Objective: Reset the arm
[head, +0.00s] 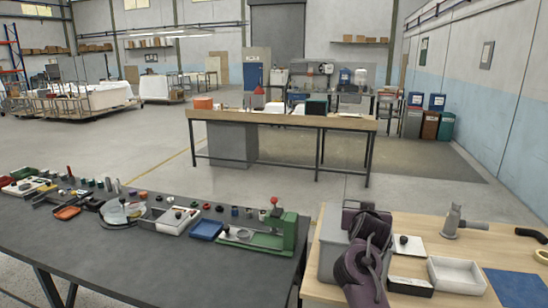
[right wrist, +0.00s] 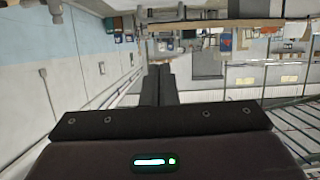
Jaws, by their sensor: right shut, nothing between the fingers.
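My right arm (head: 365,262) shows in the head view as dark purple links, folded up above the left part of the wooden table. I cannot make out its fingers there. In the right wrist view my right gripper (right wrist: 160,72) has its two black fingers together with nothing between them. That view shows the room upside down, and the fingers point out into open air. My left arm and left gripper are in neither view.
A dark workbench (head: 120,262) with small tools and a green device (head: 285,236) stands at the left. The wooden table (head: 455,290) holds a white tray (head: 457,274), a blue mat (head: 517,289) and a grey metal fitting (head: 452,222). Open floor (head: 235,190) lies beyond, before another bench (head: 280,118).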

